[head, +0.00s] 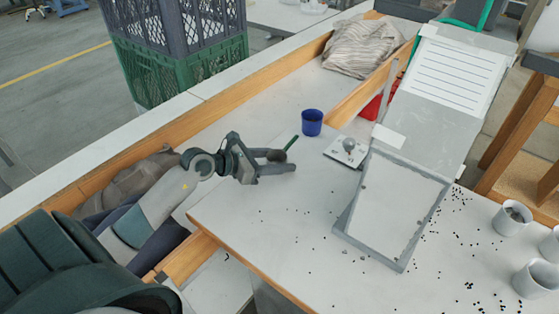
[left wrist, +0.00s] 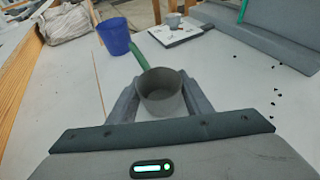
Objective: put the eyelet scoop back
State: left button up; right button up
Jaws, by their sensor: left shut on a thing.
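The eyelet scoop (left wrist: 161,95) is a small grey cup with a green handle that points away and to the upper left in the left wrist view. My left gripper (head: 284,162) is shut on the scoop's cup, with a finger on either side. In the head view the scoop's dark green handle (head: 292,143) rises from between the fingers, and the cup is mostly hidden. A blue cup (head: 312,122) stands on the white table just beyond the gripper; it also shows in the left wrist view (left wrist: 115,37). My right gripper is out of view.
A small white plate with a grey knob (head: 347,151) lies right of the blue cup. A grey-framed tray (head: 400,200) stands on the table. White cups (head: 511,218) stand at the right, with small black bits scattered around. Cloth (head: 360,47) lies at the back.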

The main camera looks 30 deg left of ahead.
pick_arm(q)
jog(key=shift+f, duration=0.15)
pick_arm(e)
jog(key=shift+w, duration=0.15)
pick_arm(q)
jog(key=o, duration=1.1)
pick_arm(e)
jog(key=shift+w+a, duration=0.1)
pick_arm(q)
jog(key=shift+r, duration=0.2)
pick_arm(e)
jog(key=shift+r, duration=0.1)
pick_arm(q)
jog(key=shift+s+a, duration=0.15)
jog(key=shift+s, duration=0.05)
jog(key=b+v, duration=0.2)
jog(key=v, duration=0.7)
jog(key=shift+s+a+r, duration=0.15)
jog(key=shift+s, duration=0.15)
jog(key=shift+b+v, duration=0.35)
jog(key=shift+v, duration=0.5)
jog(key=shift+r, duration=0.1)
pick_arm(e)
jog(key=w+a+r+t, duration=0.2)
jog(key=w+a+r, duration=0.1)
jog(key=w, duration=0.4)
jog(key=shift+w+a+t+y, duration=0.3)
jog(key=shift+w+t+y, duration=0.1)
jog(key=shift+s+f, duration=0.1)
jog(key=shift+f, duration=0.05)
